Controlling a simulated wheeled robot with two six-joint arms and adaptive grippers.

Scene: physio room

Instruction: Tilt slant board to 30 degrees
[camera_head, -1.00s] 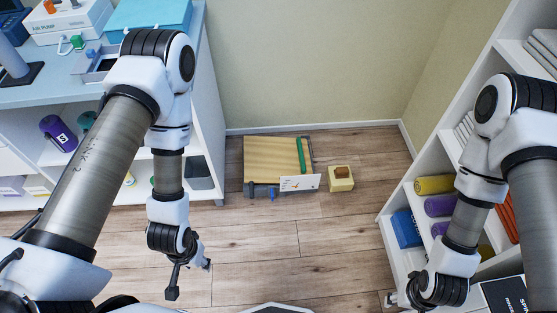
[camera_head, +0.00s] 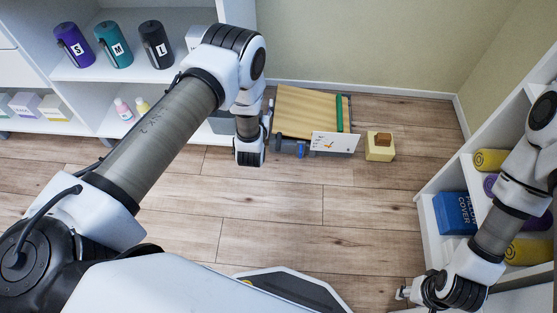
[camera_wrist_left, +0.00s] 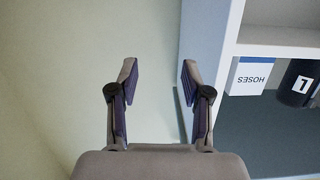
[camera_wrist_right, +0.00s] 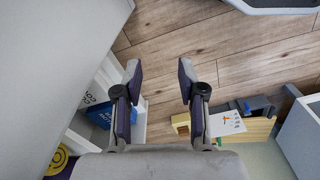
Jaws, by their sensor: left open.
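The slant board (camera_head: 300,112) is a wooden board with a green strip along its right side, standing on the floor against the back wall. Its tilt angle cannot be read. A white card (camera_head: 335,142) with a small drawing stands at its front; the board also shows in the right wrist view (camera_wrist_right: 260,128). My left gripper (camera_wrist_left: 157,78) is open and empty in the left wrist view, facing the wall and shelf side. In the head view its arm ends at the board's left side, its fingers mostly hidden. My right gripper (camera_wrist_right: 157,80) is open and empty, low and right of the board.
A yellow block (camera_head: 380,152) with a brown piece on top stands right of the board. Shelves (camera_head: 84,92) with labelled cylinders stand left. A right shelf (camera_head: 430,215) holds rolls and a blue box (camera_head: 455,212). The wooden floor (camera_head: 270,218) in front is clear.

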